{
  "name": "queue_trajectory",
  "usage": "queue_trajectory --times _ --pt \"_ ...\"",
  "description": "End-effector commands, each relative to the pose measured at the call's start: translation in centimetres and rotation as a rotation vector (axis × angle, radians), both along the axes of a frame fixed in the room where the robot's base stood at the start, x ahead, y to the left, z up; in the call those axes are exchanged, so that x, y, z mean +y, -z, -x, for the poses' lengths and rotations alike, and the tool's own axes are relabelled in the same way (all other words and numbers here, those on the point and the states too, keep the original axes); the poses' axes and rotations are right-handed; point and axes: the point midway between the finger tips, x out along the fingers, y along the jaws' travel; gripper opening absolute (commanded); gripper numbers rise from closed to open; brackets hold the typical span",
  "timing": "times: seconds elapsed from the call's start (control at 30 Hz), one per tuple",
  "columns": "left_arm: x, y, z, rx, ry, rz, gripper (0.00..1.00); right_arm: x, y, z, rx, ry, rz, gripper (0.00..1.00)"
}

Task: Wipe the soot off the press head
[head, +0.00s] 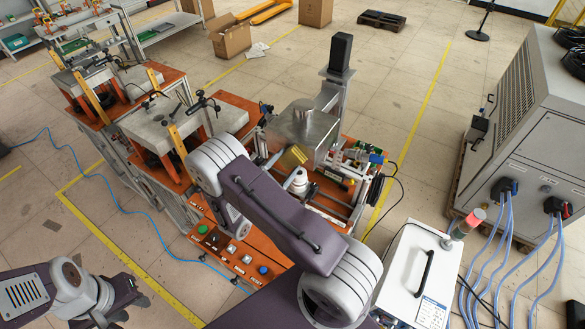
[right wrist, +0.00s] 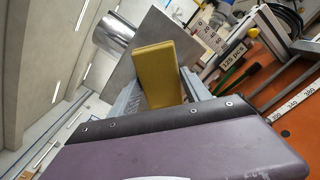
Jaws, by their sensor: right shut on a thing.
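The press head looks like a shiny metal cylinder on a flat plate (head: 303,122), in the upper middle of the head view; the cylinder also shows in the right wrist view (right wrist: 113,34) beside a grey plate (right wrist: 150,45). My right gripper (right wrist: 160,98) is shut on a yellow sponge-like block (right wrist: 165,62), which stands out from its fingers. The yellow block also shows in the head view (head: 293,156), close beside and below the plate. I cannot tell whether it touches the plate. No soot is clear. My left gripper (head: 128,300) is low at the left, its fingers not clear.
An orange bench (head: 245,262) with buttons lies below my right arm.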

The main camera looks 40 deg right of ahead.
Motion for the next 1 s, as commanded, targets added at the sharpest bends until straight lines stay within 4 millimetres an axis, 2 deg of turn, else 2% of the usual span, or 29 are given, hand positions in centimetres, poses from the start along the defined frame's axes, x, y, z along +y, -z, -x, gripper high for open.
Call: queue_trajectory --times 0.1,0.37,0.7,1.0 --pt "0.0 0.6 0.0 0.0 0.0 0.0 0.36 0.5 0.1 -1.0 -0.005 -0.003 -0.002 0.23" --pt "0.0 0.8 0.0 0.0 0.0 0.0 0.36 0.7 0.1 -1.6 -0.002 -0.003 -0.001 0.23" --pt "0.0 2.3 0.0 0.0 0.0 0.0 0.36 2.1 0.1 -4.4 -0.002 -0.001 0.0 0.23" --pt "0.0 2.3 0.0 0.0 0.0 0.0 0.36 2.2 0.0 -4.6 0.0 -0.001 0.0 0.23"
